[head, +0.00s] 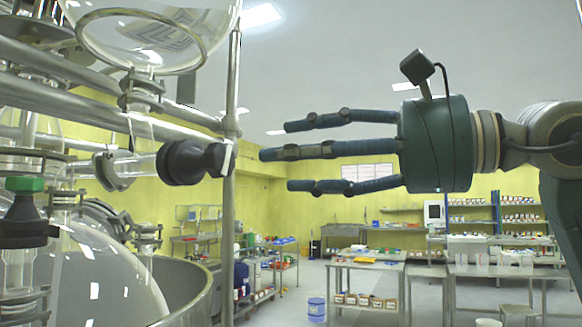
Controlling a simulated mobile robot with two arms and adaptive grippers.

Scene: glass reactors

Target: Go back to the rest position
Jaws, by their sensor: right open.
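My right gripper (275,153) reaches in from the right at mid-height. Its several dark fingers are spread apart, point left and hold nothing. The fingertips are to the right of a black valve knob (190,162) on the glass reactor's side pipe, with a visible gap between them in the picture. A steel post (229,200) stands between the knob and the fingers in the picture. My left gripper is not in view.
Glass reactor vessels (95,280) and steel frame pipes (60,100) fill the left side. A green-topped valve (24,186) is at the far left. Steel tables (370,265), stocked shelves (495,215) and a blue bucket (316,308) stand farther back. Open floor shows between them.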

